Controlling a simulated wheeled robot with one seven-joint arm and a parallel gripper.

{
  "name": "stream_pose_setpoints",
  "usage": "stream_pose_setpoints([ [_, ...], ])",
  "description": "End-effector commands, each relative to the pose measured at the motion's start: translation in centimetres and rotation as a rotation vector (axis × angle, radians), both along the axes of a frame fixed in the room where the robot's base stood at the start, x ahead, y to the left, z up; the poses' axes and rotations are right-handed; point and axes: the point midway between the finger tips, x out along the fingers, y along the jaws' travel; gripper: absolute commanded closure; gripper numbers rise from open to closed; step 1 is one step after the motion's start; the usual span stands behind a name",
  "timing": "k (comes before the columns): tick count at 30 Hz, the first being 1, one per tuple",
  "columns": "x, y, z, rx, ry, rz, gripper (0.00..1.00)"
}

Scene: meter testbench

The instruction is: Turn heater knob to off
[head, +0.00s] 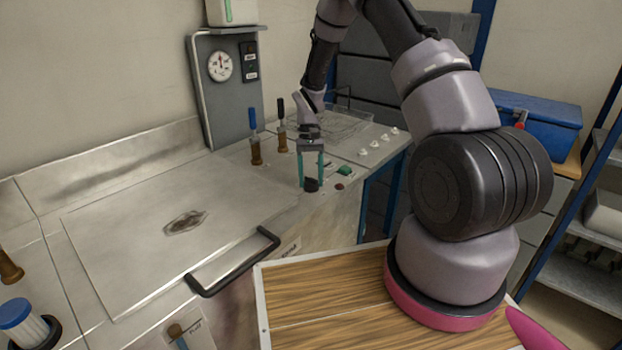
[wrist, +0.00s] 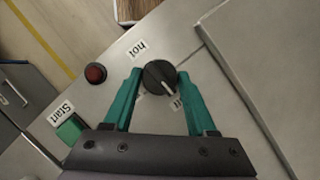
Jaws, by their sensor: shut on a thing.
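The heater knob (wrist: 159,76) is a round black dial on the steel panel, with a white pointer line. In the wrist view the line points to the lower right, toward a partly hidden label (wrist: 176,103). A "hot" label (wrist: 139,47) sits above the knob, at its upper left. My gripper (wrist: 158,75) has its two green fingers on either side of the knob and is shut on it. In the head view the dark knob (head: 311,186) shows low between the green fingertips of my gripper (head: 312,183), which points down at the bench's front right part.
A red button (wrist: 95,73) and a green Start button (wrist: 70,128) lie left of the knob in the wrist view. A black bar handle (head: 235,265) stands out from the bench front. Brown posts with blue and black tops (head: 255,140) rise behind the gripper.

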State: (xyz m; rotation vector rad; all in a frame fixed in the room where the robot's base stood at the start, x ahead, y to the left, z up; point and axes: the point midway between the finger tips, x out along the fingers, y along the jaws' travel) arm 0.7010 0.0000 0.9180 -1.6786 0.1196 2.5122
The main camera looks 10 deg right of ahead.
Motion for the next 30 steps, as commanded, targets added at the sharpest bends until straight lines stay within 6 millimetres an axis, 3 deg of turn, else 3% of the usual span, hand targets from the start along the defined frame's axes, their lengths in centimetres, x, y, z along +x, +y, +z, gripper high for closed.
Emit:
stream_pose_setpoints([
  [1,0.0,0.0,0.0,0.0,0.0,0.002,0.98],
  [2,0.0,0.0,0.0,0.0,0.0,0.002,0.35],
  [3,0.0,0.0,0.0,0.0,0.0,0.002,0.2],
  [4,0.0,0.0,0.0,0.0,0.0,0.001,0.13],
  [17,0.4,-0.1,0.9,0.0,-0.003,0.001,0.13],
  [30,3.5,-0.5,8.4,0.0,-0.003,0.001,0.13],
])
